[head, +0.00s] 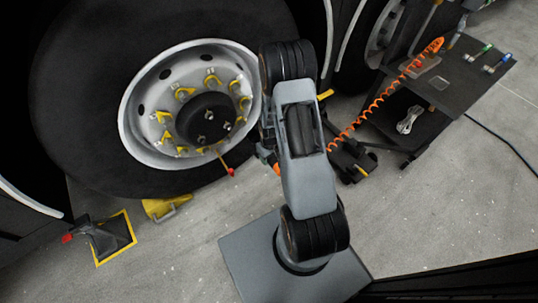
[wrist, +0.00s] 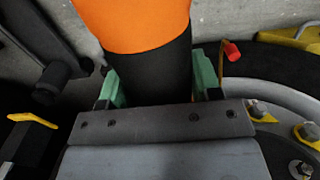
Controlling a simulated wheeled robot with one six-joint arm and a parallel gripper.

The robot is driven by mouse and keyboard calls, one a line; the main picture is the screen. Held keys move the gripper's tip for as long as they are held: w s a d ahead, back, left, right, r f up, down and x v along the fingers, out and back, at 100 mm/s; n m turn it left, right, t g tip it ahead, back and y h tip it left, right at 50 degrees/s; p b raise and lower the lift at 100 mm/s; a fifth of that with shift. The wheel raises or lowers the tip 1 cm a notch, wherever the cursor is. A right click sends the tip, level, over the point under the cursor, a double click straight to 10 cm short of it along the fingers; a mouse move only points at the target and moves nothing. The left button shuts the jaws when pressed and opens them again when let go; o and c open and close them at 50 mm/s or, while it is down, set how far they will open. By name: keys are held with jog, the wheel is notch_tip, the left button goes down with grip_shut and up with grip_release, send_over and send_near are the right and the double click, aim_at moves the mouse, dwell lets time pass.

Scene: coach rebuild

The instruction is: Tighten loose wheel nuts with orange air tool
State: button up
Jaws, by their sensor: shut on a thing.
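My gripper (wrist: 158,88) is shut on the orange air tool (wrist: 145,25), whose orange and black body sits between the green jaw pads in the wrist view. In the head view my arm hides most of the gripper and tool; a bit of orange shows just right of the wheel. The wheel (head: 150,85) has a white rim with several nuts bearing yellow pointers (head: 164,136) around a black hub (head: 205,118). In the wrist view several nuts (wrist: 258,110) show at lower right, beside the gripper. The tool's nose is hidden, and I cannot tell which nuts are loose.
An orange coiled hose (head: 372,108) runs from behind my arm to a dark cart (head: 465,85) at right. A red-tipped rod (head: 229,170) sticks out by the rim's lower edge. A yellow chock (head: 165,207) and a yellow-edged black object (head: 112,240) lie on the floor below the tyre.

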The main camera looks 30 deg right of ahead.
aim_at(256, 138)
jog(key=shift+w+a+r, duration=0.1)
jog(key=shift+w+a, duration=0.1)
jog(key=shift+w, duration=0.4)
jog(key=shift+w+a, duration=0.15)
jog(key=shift+w, duration=0.4)
jog(key=shift+w+a+b, duration=0.1)
jog(key=shift+w+b, duration=0.35)
jog(key=shift+w, duration=0.85)
jog(key=shift+w+a+b, duration=0.15)
jog(key=shift+w+b, duration=0.15)
jog(key=shift+w, duration=0.75)
jog(key=shift+w+a+b, duration=0.1)
jog(key=shift+w+b, duration=0.15)
jog(key=shift+w, duration=0.75)
jog(key=shift+c, duration=1.1)
jog(key=shift+w, duration=0.1)
jog(key=shift+w+r, duration=0.15)
jog(key=shift+w, duration=0.1)
jog(key=shift+s, duration=0.15)
dwell(0.9)
